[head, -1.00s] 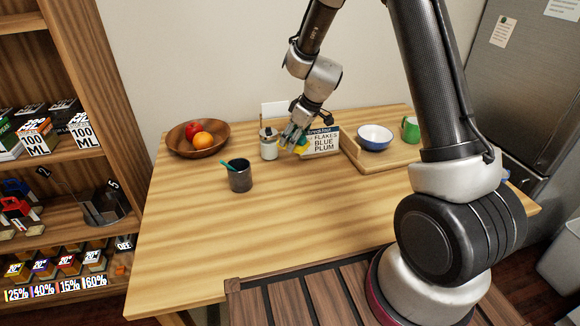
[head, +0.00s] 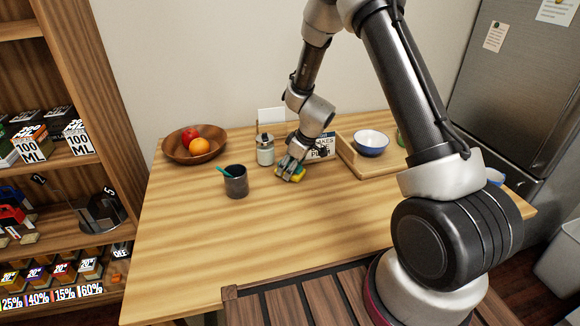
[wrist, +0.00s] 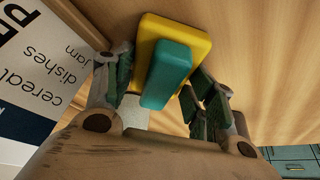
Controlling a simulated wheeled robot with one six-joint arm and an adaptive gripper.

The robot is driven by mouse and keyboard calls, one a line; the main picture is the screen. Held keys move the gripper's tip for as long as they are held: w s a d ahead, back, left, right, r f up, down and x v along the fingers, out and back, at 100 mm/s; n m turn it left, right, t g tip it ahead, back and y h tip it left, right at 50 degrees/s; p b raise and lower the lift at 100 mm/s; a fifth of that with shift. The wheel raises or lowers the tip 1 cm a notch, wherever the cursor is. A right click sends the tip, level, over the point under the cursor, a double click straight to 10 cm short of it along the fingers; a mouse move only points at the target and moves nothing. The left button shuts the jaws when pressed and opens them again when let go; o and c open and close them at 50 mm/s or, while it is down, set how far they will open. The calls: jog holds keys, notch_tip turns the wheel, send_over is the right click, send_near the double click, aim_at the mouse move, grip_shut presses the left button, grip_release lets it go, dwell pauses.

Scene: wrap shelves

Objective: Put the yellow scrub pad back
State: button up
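The yellow scrub pad (head: 299,175) with a teal block on it is in my gripper (head: 289,167), low over the middle of the table in the head view. In the wrist view the yellow pad (wrist: 200,45) and its teal block lie between the two fingers of my gripper (wrist: 163,85), which is shut on it. The pad's far face is hidden, and I cannot tell whether it touches the table (head: 200,250).
A lidded jar (head: 265,152) stands just left of my gripper, and a dark cup (head: 236,183) further left. A lettered box (head: 322,147) and a wooden tray (head: 362,172) with a bowl (head: 371,142) are right. A fruit bowl (head: 172,152) is far left. The table's front is clear.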

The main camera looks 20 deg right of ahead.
jog(key=o, duration=0.4)
jog(key=shift+c, duration=0.2)
jog(key=s+d+r+m, duration=0.1)
jog(key=s+d+r, duration=0.3)
jog(key=r, duration=0.5)
jog(key=s+d+r+m, duration=0.1)
jog(key=s+r, duration=0.5)
jog(key=r, duration=0.3)
jog(key=s+d+r+m, duration=0.1)
jog(key=s+d+r, duration=0.2)
jog(key=s+r, duration=0.5)
jog(key=s+d+r+m+h, duration=0.1)
jog(key=s+d+r+m, duration=0.1)
jog(key=s, duration=0.3)
jog(key=s+d+r+m+h, duration=0.1)
jog(key=s+d+r+m, duration=0.1)
jog(key=s, duration=0.3)
jog(key=s+d+r+m+t+h, duration=0.1)
jog(key=s+d+r+m, duration=0.1)
jog(key=s, duration=0.4)
jog(key=shift+d+r, duration=0.45)
jog(key=shift+r, duration=0.35)
